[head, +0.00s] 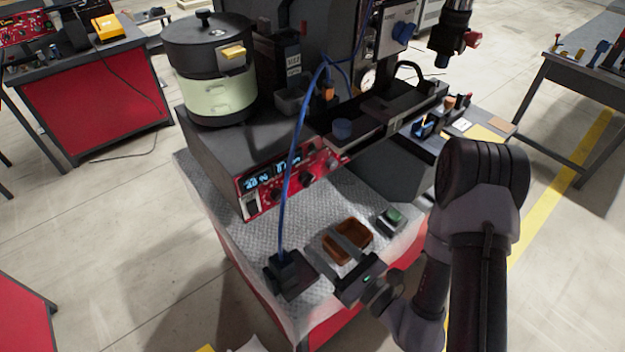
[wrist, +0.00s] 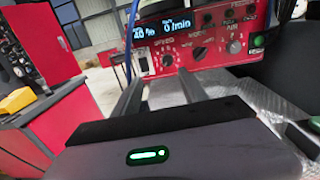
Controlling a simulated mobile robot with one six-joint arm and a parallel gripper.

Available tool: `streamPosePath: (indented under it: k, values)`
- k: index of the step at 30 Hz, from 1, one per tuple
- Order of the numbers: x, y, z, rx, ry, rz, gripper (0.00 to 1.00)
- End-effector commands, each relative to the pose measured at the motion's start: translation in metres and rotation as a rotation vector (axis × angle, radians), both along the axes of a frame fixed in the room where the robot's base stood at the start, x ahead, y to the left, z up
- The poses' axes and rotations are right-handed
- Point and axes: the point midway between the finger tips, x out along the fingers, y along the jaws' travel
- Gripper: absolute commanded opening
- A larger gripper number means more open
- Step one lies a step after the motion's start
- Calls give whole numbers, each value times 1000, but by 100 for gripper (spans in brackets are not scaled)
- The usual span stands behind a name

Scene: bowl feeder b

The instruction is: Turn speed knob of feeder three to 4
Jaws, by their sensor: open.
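The feeder's red control panel (head: 292,170) faces my gripper in the head view, below the black-and-pale-green bowl (head: 208,75). In the wrist view the panel (wrist: 215,20) carries two dark knobs: a left knob (wrist: 167,61) and a second knob (wrist: 198,54). No feeder number is readable. My gripper (head: 337,236) is open and empty, pointing at the panel from the front, apart from it. In the wrist view its fingers (wrist: 161,78) stand below the left knob.
A blue display (wrist: 163,27) sits above the knobs, and a rocker switch (wrist: 143,65) to their left. A brown tray (head: 352,243) lies beside my fingers. A blue cable (head: 297,135) runs down to a black block (head: 287,272). A green-button box (head: 391,218) stands right.

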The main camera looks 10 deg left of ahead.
Motion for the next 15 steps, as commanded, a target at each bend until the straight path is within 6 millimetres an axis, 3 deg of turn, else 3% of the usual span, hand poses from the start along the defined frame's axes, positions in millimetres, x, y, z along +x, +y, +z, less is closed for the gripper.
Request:
streamPosePath:
  k: [2, 5, 15]
  values:
    - [3, -4, -11, -12, 21, -40, 51]
    - [13, 5, -13, -16, 20, -44, 51]
    - [76, 82, -10, -11, 16, -38, 51]
